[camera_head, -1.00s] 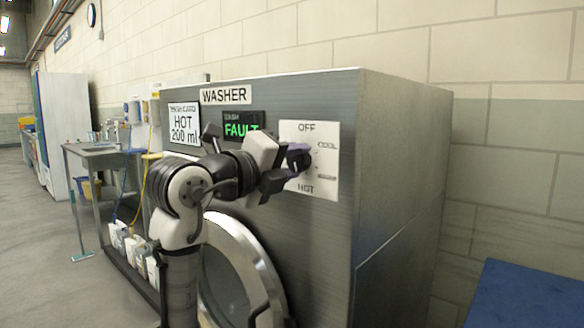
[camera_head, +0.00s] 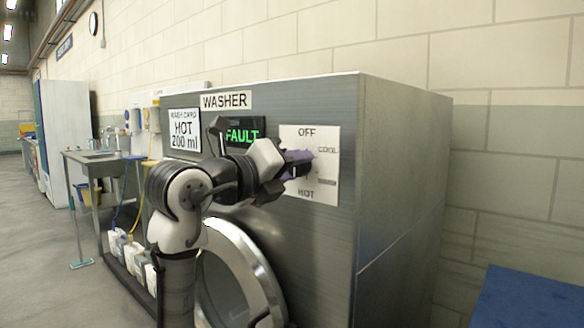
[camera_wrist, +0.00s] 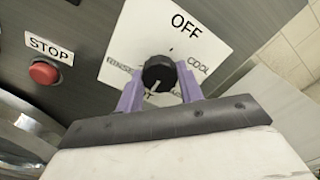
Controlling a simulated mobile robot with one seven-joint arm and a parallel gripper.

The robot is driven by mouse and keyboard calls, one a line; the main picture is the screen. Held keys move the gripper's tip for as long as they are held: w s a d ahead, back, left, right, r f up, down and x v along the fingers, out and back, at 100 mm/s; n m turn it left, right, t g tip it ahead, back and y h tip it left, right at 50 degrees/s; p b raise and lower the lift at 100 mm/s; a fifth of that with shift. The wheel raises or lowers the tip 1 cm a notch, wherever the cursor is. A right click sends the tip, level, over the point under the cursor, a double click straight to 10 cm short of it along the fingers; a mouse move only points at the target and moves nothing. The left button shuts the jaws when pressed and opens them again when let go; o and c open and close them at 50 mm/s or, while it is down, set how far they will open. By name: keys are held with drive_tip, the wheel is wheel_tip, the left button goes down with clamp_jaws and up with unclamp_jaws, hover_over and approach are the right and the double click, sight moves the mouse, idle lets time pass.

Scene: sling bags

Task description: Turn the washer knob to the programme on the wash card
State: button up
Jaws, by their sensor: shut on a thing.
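The washer (camera_head: 400,170) has a white dial plate (camera_head: 326,140) with OFF at the top, COOL at right and HOT at the bottom. In the wrist view the dial plate (camera_wrist: 205,30) also shows RINSE at left; HOT is mostly hidden. The round black knob (camera_wrist: 159,72) sits between the purple fingers of my gripper (camera_wrist: 159,80), which is shut on it. The knob's white mark points down and slightly left, toward the bottom label. In the head view my gripper (camera_head: 298,160) covers the knob. The wash card (camera_head: 184,130) reads HOT 200 ml.
A green display (camera_head: 243,131) reads FAULT. A red STOP button (camera_wrist: 43,72) is left of the dial. The round washer door (camera_head: 238,275) is below. Several white containers (camera_head: 128,248) stand at the washer's left. A blue surface (camera_head: 530,300) is at lower right.

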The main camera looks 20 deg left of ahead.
drive_tip(key=o, duration=1)
drive_tip(key=shift+s, duration=0.1)
drive_tip(key=b+v, duration=0.1)
drive_tip(key=v, duration=1.2)
drive_tip(key=shift+s, duration=0.35)
drive_tip(key=shift+a, duration=0.1)
